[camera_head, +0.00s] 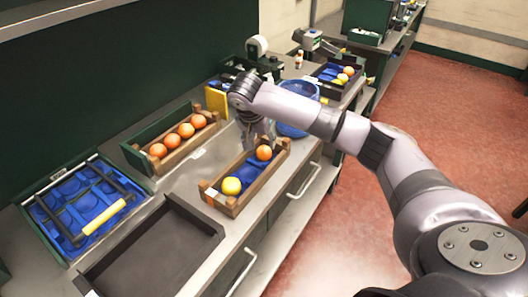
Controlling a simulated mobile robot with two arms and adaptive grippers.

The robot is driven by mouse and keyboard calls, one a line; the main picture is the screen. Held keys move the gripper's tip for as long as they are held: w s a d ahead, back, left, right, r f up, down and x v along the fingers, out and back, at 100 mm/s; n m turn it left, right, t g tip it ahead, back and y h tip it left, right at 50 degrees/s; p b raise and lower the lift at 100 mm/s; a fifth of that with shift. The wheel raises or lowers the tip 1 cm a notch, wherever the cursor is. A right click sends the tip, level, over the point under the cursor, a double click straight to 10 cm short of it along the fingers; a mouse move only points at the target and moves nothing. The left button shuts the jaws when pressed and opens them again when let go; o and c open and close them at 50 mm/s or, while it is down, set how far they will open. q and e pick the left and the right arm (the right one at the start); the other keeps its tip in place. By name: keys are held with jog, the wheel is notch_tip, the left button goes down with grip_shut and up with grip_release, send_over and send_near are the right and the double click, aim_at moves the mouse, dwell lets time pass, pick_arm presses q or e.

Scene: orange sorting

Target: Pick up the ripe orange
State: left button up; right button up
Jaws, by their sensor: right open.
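A ripe orange (264,153) sits at the far end of the front wooden crate (233,207). A yellow, paler fruit (232,186) sits at the near end of the same crate, with blue lining between them. My right gripper (259,143) is open and points down just above and behind the orange fruit, near the crate's far end. Its fingers are small and partly blurred against the counter, so I cannot tell whether they touch the fruit. My left gripper is not in view.
Another wooden crate (145,165) with several oranges stands behind. A blue insert tray (66,194) with a yellow-handled tool lies at left, and an empty dark tray (150,262) is in front. A blue bowl (294,124) and a further fruit tray (333,89) stand beyond my arm.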

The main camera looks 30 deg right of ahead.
aim_at(263, 148)
jog(key=shift+d+f, duration=0.1)
jog(key=shift+f, duration=0.2)
jog(key=p+x, duration=0.1)
jog(key=x, duration=0.2)
jog(key=shift+d+f, duration=0.15)
jog(key=shift+f, duration=0.2)
jog(key=shift+w+d+f, duration=0.1)
jog(key=shift+f, duration=0.35)
jog(key=c, duration=0.4)
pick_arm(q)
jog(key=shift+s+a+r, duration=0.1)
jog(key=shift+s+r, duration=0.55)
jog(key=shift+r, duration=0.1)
pick_arm(e)
jog(key=c, duration=0.4)
jog(key=shift+o, duration=0.2)
jog(key=shift+r, duration=0.1)
